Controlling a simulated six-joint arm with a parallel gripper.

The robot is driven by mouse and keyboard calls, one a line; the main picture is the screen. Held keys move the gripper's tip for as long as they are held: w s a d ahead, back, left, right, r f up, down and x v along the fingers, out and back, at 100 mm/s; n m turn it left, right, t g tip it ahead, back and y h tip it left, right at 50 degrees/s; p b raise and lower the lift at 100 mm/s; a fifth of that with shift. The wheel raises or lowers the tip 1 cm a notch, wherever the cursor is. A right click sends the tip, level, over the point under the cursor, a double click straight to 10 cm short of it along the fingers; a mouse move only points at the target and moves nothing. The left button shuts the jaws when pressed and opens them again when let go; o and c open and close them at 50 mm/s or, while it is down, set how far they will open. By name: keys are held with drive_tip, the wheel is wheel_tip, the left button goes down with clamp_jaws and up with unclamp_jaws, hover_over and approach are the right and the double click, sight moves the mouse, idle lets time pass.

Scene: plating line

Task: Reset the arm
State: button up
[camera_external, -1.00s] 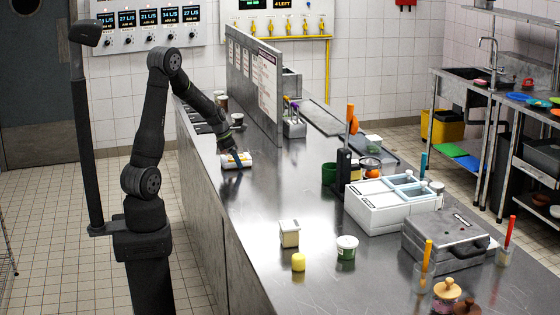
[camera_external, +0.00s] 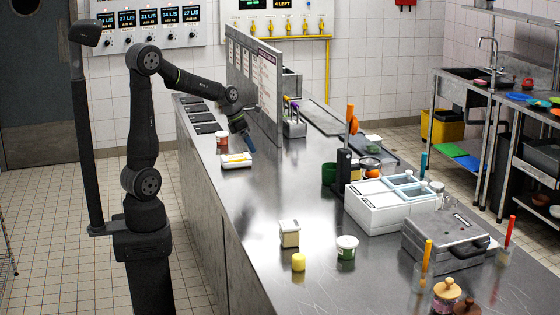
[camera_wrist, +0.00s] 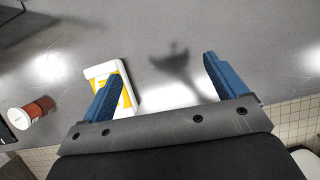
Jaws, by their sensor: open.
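My gripper (camera_external: 249,146) is above the steel counter (camera_external: 205,160), apart from anything on it. In the wrist view its two blue fingers (camera_wrist: 160,85) are spread wide with nothing between them. A white container with a yellow patch (camera_external: 237,160) rests on the counter just below and left of the gripper. In the wrist view this container (camera_wrist: 95,70) shows partly behind the left finger. My arm is bent at the elbow and reaches over the counter.
A small red-brown jar with a white lid (camera_external: 222,140) stands behind the container. A metal partition (camera_external: 255,85) stands close to the gripper's right. Dark trays (camera_external: 200,117) lie at the counter's far left. A white bin unit (camera_external: 375,216) stands farther right; the counter between is mostly clear.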

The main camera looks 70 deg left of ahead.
drive_tip(key=w+d+r+m+g+h, duration=0.1)
drive_tip(key=w+d+m, duration=0.3)
drive_tip(key=w+d, duration=0.6)
drive_tip(key=w+d+r+m+h, duration=0.1)
drive_tip(key=w+d+m, duration=0.35)
drive_tip(key=d, duration=0.95)
drive_tip(key=w+d+m+g+h, duration=0.1)
drive_tip(key=d+m, duration=0.3)
drive_tip(key=d, duration=2.4)
drive_tip(key=shift+w+d+f+m+g+h, duration=0.2)
drive_tip(key=shift+w+m+g+h, duration=0.2)
drive_tip(key=shift+g, duration=0.1)
drive_tip(key=shift+o, duration=1.1)
